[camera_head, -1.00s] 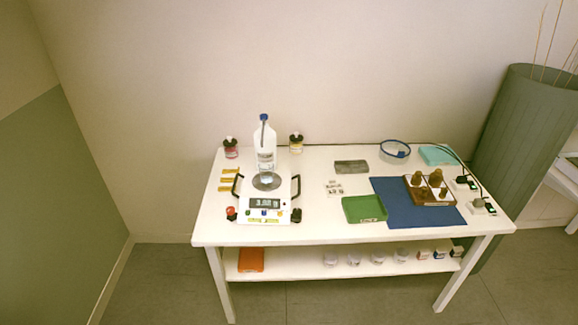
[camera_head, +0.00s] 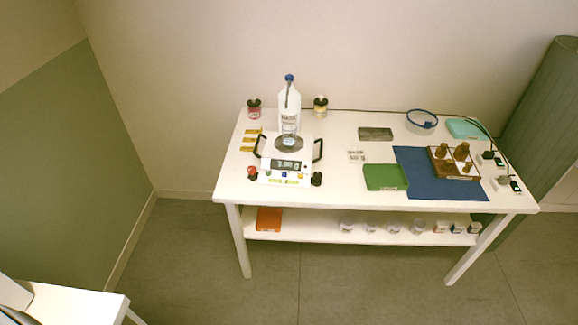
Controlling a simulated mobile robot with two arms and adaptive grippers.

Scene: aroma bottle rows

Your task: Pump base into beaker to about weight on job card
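A clear pump bottle (camera_head: 289,104) with a blue top and a label stands upright at the back left of the white table (camera_head: 345,204). A small clear vessel, which looks like the beaker (camera_head: 289,130), shows low in front of the bottle on the round pan (camera_head: 289,144) of the scale (camera_head: 284,172). I cannot tell how much is in it. The scale's display (camera_head: 286,165) is too small to read. Neither gripper is in view.
Two dark-capped jars (camera_head: 254,108) (camera_head: 320,106) flank the bottle. A green tray (camera_head: 385,177), a blue mat (camera_head: 440,185) and a wooden block with brown bottles (camera_head: 455,160) are at the right. The lower shelf (camera_head: 330,232) holds an orange item (camera_head: 269,219) and several jars. The floor in front is clear.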

